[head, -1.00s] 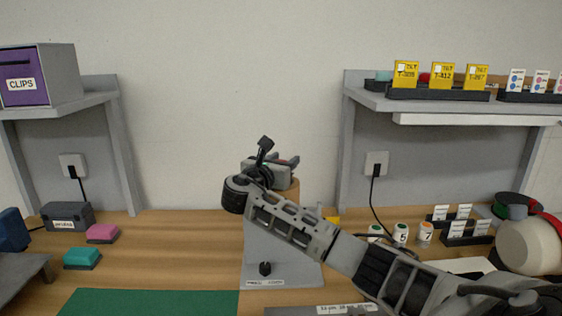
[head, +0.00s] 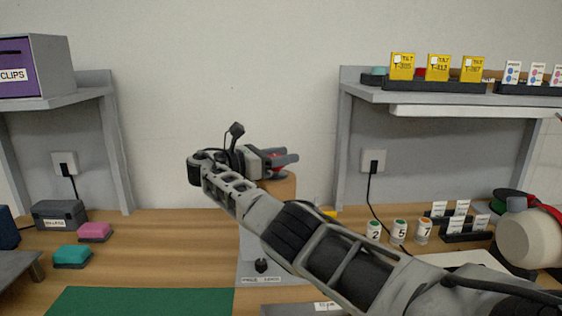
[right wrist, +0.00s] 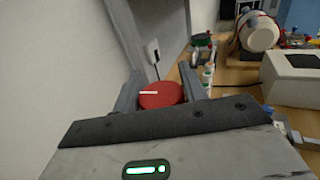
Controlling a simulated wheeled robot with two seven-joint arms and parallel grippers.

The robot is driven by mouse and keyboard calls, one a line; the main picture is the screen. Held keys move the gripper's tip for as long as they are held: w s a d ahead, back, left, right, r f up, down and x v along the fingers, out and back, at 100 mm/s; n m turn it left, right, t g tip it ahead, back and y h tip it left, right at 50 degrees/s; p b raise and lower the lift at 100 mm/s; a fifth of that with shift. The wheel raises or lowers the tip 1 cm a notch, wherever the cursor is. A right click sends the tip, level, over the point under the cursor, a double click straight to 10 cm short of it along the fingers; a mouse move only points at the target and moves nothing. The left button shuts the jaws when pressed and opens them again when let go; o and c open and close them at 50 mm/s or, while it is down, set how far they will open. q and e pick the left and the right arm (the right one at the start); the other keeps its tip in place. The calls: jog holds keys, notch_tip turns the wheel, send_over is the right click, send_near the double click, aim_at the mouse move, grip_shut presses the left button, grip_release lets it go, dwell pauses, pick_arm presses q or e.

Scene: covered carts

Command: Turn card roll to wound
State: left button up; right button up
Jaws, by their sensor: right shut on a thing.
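The card roll (head: 287,190) is a tan cylinder on a grey stand (head: 272,280) at the middle of the bench. My arm hides much of both. A round red knob (right wrist: 160,96) with a white line across its face shows between the fingers in the right wrist view. A bit of its red (head: 275,171) shows in the head view. My right gripper (head: 285,160) is shut on this knob at the top of the roll, and its fingers (right wrist: 162,92) lie on both sides of it. My left gripper is not in view.
Shelves stand left, with a purple clips box (head: 18,68), and right, with yellow cards (head: 438,67). Numbered pots (head: 399,230), card holders (head: 465,230) and a cream drum (head: 528,238) stand right. Pink (head: 95,232) and teal (head: 72,256) blocks lie left, near a green mat (head: 140,301).

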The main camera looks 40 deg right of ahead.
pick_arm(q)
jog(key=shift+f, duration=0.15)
pick_arm(e)
jog(key=shift+m+g, duration=0.3)
jog(key=shift+g, duration=0.1)
jog(key=o, duration=1)
jog(key=shift+s, duration=0.1)
jog(key=shift+w+a+r+p, duration=0.2)
jog(key=shift+a+p, duration=0.2)
jog(key=shift+a, duration=0.15)
jog(key=shift+w+a+r+p, duration=0.1)
jog(key=shift+w+a+p, duration=0.05)
jog(key=shift+a+p, duration=0.3)
jog(key=p+v, duration=0.1)
jog(key=v, duration=0.3)
jog(key=shift+f+p, duration=0.1)
jog(key=shift+p, duration=0.25)
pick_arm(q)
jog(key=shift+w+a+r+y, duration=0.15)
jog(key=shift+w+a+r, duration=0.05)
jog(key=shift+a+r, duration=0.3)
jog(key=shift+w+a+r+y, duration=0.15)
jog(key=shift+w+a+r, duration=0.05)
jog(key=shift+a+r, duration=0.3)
pick_arm(e)
jog(key=shift+w+a+f, duration=0.15)
jog(key=shift+w+a, duration=0.1)
jog(key=shift+a, duration=0.4)
